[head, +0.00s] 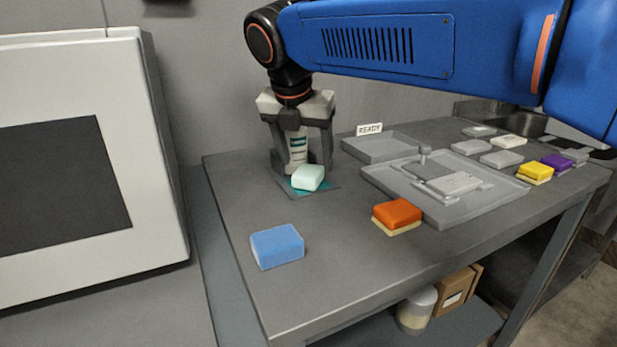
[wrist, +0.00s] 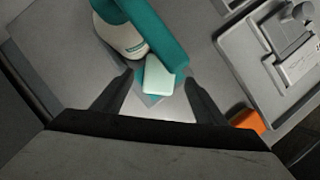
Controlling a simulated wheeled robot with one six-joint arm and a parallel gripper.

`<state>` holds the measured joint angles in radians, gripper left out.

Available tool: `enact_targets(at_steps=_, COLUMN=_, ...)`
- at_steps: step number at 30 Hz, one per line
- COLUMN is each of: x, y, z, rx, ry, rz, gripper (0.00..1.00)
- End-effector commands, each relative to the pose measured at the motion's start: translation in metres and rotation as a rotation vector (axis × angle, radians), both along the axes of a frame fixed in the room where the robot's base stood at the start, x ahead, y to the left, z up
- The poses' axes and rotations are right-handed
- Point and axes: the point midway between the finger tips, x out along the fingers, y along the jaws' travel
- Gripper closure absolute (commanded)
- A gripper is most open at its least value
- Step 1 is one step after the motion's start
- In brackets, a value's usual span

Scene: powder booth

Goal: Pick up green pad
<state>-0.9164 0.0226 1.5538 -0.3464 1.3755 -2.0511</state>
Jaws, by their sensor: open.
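The pale mint-green pad (head: 308,178) sits on the grey table over a teal patch on a grey square. In the wrist view the pad (wrist: 158,77) lies between the tips of the two dark fingers. My gripper (head: 302,166) is open and points down just behind and above the pad, with a finger on each side. It also shows open in the wrist view (wrist: 158,79). I cannot tell whether the fingers touch the pad.
A blue pad (head: 277,247) lies at the front left, and an orange pad (head: 397,215) lies right of the green one. A grey fixture tray (head: 445,212) and a READY tray (head: 382,150) are to the right. Yellow, purple and grey pads lie farther right.

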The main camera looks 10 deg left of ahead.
Motion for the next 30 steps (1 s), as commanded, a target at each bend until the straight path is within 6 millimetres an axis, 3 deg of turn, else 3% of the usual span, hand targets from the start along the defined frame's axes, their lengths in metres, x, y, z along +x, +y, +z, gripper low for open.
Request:
enact_targets(at_steps=6, x=0.009, y=-0.002, z=-0.025, rx=-0.002, ry=0.001, rz=-0.002, gripper=0.34)
enact_targets(at_steps=15, x=0.011, y=-0.001, z=-0.029, rx=0.000, ry=0.000, rz=0.000, gripper=0.34)
enact_targets(at_steps=16, x=0.011, y=-0.001, z=-0.029, rx=0.000, ry=0.000, rz=0.000, gripper=0.37)
enact_targets(at_steps=21, x=0.011, y=-0.002, z=-0.029, rx=0.000, ry=0.000, rz=0.000, gripper=0.77)
enact_targets(at_steps=24, x=0.011, y=-0.002, z=-0.029, rx=0.000, ry=0.000, rz=0.000, gripper=0.82)
enact_targets(at_steps=30, x=0.011, y=-0.002, z=-0.028, rx=0.000, ry=0.000, rz=0.000, gripper=0.82)
